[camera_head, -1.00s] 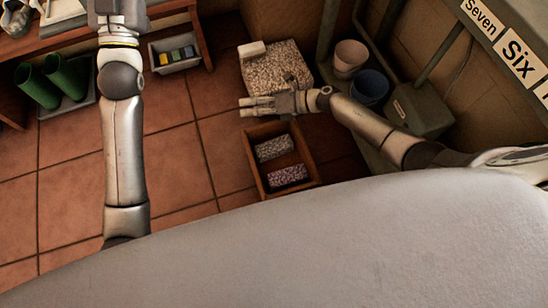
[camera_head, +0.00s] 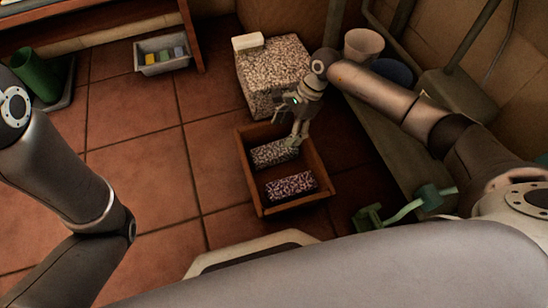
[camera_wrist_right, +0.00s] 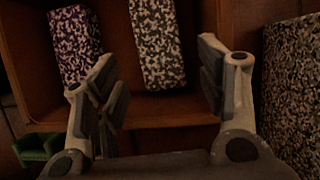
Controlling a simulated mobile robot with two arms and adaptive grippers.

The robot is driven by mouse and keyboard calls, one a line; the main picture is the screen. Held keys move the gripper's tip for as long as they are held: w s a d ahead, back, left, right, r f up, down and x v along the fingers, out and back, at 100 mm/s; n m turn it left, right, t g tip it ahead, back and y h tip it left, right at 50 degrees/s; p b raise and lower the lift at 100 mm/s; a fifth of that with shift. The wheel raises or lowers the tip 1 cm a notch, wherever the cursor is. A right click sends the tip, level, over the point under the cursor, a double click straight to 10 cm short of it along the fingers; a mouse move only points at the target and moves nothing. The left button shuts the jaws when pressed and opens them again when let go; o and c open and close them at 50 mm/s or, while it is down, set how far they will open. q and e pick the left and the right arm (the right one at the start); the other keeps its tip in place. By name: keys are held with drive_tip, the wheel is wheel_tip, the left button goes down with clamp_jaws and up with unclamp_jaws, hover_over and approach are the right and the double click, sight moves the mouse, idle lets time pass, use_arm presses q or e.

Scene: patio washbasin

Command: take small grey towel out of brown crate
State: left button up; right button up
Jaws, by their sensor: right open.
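The brown crate (camera_head: 247,172) stands on the tiled floor; its wall also shows in the right wrist view (camera_wrist_right: 165,108). Inside lie two speckled rolled bundles. The small grey towel (camera_head: 270,153) lies at the far end, and it also shows in the right wrist view (camera_wrist_right: 158,45). A purple-tinged bundle (camera_head: 290,186) lies nearer me. My right gripper (camera_head: 291,143) points down at the far right side of the crate, over the end of the grey towel. In the wrist view its open fingers (camera_wrist_right: 155,75) stand either side of the towel's line, with nothing visibly gripped. My left gripper is out of view.
A large speckled block (camera_head: 272,75) with a white piece (camera_head: 247,41) on it stands just behind the crate. Pots (camera_head: 362,45) and a bench are to the right. A green object (camera_head: 400,207) lies right of the crate. Open floor is left.

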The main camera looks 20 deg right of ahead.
sight(274, 150)
drive_tip(key=b+x, duration=0.2)
drive_tip(key=x, duration=0.3)
drive_tip(key=shift+b, duration=0.3)
drive_tip(key=b+x, duration=0.4)
drive_tip(key=x, duration=0.1)
drive_tip(key=shift+s+a+b, duration=0.2)
drive_tip(key=shift+a+b, duration=0.1)
drive_tip(key=shift+b, duration=0.05)
drive_tip(key=shift+r, duration=0.1)
drive_tip(key=c, duration=0.9)
drive_tip(key=shift+r, duration=0.15)
